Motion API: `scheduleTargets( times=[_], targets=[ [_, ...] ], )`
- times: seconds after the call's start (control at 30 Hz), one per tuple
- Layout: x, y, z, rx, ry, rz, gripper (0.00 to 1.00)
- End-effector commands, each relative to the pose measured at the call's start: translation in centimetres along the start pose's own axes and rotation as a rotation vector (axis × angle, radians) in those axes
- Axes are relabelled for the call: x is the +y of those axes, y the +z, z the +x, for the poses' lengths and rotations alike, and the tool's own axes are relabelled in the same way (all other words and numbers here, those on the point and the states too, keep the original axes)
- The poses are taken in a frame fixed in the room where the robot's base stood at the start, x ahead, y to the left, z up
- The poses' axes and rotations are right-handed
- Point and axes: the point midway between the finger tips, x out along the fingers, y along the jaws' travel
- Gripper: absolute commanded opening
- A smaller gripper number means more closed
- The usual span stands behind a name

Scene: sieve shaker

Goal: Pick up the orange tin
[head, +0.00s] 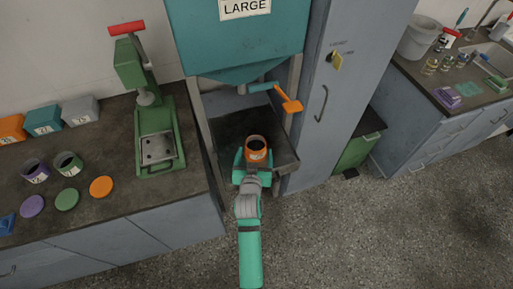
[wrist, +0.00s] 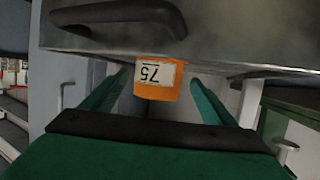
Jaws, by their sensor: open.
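The orange tin (head: 257,150) is open-topped with a white label and stands upright at the front of the dark tray (head: 225,130) under the teal hopper. In the wrist view the orange tin (wrist: 158,82) shows its label, reading 75 upside down. My gripper (head: 254,158) is at the tin, with its green fingers on either side. In the wrist view my gripper (wrist: 160,92) is open, and gaps show between the tin and both fingers. Part of the tin is hidden behind the tray's front edge in the wrist view.
The teal hopper (head: 240,40) marked LARGE hangs above, with an orange-handled lever (head: 290,104). A grey cabinet (head: 335,90) stands close on the right. On the left counter are a green press (head: 157,140), purple and green tins, lids and several boxes. The floor in front is clear.

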Motion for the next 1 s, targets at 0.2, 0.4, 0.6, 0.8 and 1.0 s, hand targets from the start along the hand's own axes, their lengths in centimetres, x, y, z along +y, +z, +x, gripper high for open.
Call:
scheduleTargets(
  times=[0.2,0.4,0.6,0.8,1.0],
  targets=[
    [0.5,0.1,3.1,-0.001,0.005,0.002,0.8],
    [0.7,0.1,4.7,-0.001,0.007,0.003,0.8],
    [0.6,0.1,4.7,-0.001,0.006,0.003,0.8],
    [0.4,0.1,4.7,-0.001,0.004,0.002,0.39],
    [0.4,0.1,4.7,0.0,0.004,0.002,0.28]
  ],
)
